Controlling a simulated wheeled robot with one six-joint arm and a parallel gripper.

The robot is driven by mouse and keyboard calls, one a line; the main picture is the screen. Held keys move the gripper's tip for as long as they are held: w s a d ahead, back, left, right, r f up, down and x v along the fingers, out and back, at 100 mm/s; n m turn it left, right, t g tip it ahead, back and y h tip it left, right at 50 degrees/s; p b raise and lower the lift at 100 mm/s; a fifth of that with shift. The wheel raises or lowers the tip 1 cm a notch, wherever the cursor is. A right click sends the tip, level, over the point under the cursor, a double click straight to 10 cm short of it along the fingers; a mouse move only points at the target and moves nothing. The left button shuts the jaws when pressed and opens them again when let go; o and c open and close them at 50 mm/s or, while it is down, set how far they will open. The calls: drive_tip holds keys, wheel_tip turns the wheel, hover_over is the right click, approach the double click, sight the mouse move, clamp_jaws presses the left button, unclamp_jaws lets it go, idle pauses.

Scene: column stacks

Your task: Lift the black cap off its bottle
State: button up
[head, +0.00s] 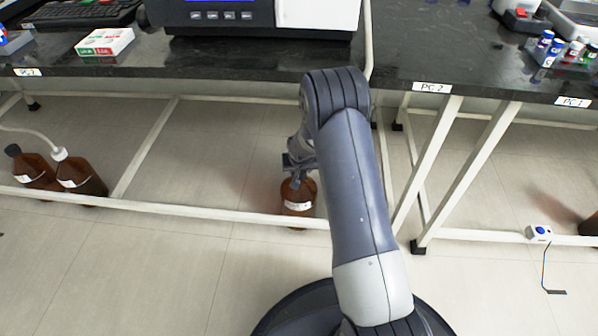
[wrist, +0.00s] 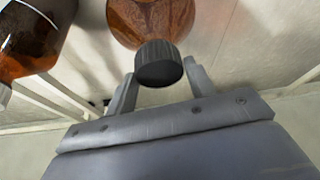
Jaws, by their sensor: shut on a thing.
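The brown bottle (head: 299,199) with a white label stands upright on the floor under the bench. Its ribbed black cap (wrist: 158,63) shows in the wrist view, still seated on the neck of the bottle (wrist: 150,18). My gripper (head: 298,177) is directly above the bottle in the head view and hides most of the cap there. In the wrist view my gripper (wrist: 158,72) has one finger on each side of the cap and is shut on it.
Two brown bottles (head: 80,178) stand at the left, one joined to a white tube. Another brown bottle (wrist: 30,40) is near in the wrist view. A white bench rail (head: 180,209) crosses beside the bottle. The dark benchtop (head: 240,58) overhangs behind. Floor in front is clear.

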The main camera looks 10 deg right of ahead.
drive_tip(key=shift+c, duration=0.9)
drive_tip(key=shift+r, duration=0.1)
